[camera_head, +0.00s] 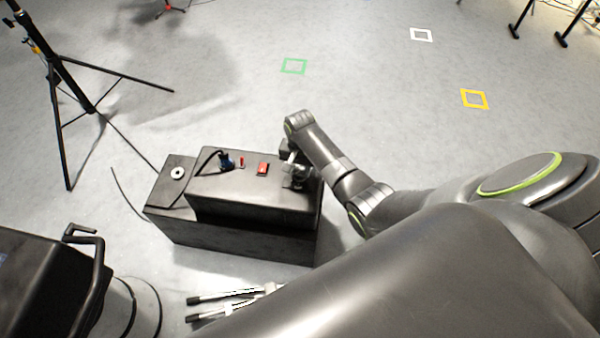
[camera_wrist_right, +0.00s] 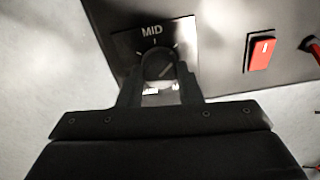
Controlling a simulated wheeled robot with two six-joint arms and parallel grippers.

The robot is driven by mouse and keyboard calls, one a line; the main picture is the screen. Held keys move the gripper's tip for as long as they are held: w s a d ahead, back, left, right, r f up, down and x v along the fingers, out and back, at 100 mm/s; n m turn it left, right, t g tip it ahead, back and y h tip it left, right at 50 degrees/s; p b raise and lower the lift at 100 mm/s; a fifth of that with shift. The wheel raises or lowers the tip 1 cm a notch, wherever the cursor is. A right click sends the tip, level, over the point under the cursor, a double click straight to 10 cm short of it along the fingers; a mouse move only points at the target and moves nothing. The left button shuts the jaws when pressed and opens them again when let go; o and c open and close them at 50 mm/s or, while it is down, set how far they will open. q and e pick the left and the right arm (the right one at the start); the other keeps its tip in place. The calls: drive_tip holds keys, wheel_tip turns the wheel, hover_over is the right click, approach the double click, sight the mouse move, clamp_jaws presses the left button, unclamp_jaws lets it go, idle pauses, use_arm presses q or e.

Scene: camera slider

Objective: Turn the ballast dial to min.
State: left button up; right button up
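The ballast dial (camera_wrist_right: 158,66) is a dark round knob on a plate on top of a black box (camera_head: 250,236). The word MID shows above it with short white tick marks. A pale line on the knob slants between lower left and upper right, not straight at MID. Other labels are mostly hidden by the fingers. My right gripper (camera_wrist_right: 159,78) has one finger on each side of the knob, seemingly touching it. In the head view the right gripper (camera_head: 294,170) is at the box's right end, where the dial is hidden.
A red rocker switch (camera_head: 263,168), a small red toggle (camera_head: 241,161) and a blue plug with a cable (camera_head: 226,160) sit on the box top. A black tripod (camera_head: 72,84) stands at the left. Floor beyond the box is clear, with taped squares.

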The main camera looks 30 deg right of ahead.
drive_tip(key=shift+o, duration=0.6)
drive_tip(key=c, duration=0.4)
drive_tip(key=shift+r+n+p, duration=0.15)
drive_tip(key=shift+n+p, duration=0.2)
drive_tip(key=shift+n, duration=0.15)
drive_tip(key=shift+n+p, duration=0.5)
drive_tip(key=shift+n, duration=1)
